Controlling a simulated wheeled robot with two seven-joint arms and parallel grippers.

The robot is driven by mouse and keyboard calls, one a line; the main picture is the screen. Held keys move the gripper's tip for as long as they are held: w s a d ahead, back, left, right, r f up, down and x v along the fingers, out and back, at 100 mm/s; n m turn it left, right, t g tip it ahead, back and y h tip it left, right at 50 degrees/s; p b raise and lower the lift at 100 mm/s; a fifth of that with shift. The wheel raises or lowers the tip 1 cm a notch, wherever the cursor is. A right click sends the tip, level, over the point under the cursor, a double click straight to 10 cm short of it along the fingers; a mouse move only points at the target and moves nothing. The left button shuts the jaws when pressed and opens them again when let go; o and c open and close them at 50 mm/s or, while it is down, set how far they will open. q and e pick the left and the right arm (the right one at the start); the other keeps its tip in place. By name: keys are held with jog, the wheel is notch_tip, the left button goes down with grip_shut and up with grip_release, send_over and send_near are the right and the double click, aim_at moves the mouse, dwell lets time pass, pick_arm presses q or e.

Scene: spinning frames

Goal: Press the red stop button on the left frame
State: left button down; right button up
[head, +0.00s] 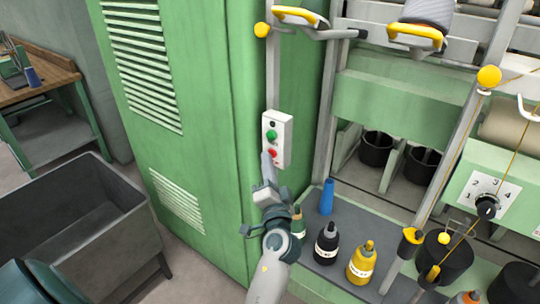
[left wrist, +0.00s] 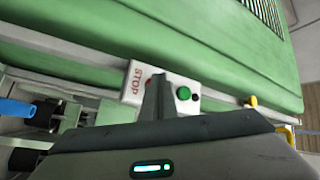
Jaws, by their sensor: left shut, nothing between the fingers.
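My left gripper (head: 266,160) is shut and empty. Its fingertips are just left of and slightly below the red button; I cannot tell whether they touch it. In the left wrist view the box (left wrist: 136,82) shows the word STOP, and the closed fingers (left wrist: 158,82) cover most of the red button, leaving a sliver of red at their left. The green button (left wrist: 184,93) is clear to the right. My right gripper is not in view.
The green cabinet (head: 200,90) stands behind and left of my gripper. A grey bin (head: 125,225) is at left.

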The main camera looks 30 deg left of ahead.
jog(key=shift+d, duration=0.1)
pick_arm(q)
jog(key=shift+s, duration=0.9)
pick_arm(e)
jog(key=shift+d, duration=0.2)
pick_arm(q)
jog(key=s, duration=0.5)
jog(key=shift+a+f, duration=0.1)
jog(key=shift+a, duration=0.1)
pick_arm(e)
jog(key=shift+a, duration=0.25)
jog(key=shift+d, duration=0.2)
pick_arm(q)
jog(key=shift+f, duration=0.1)
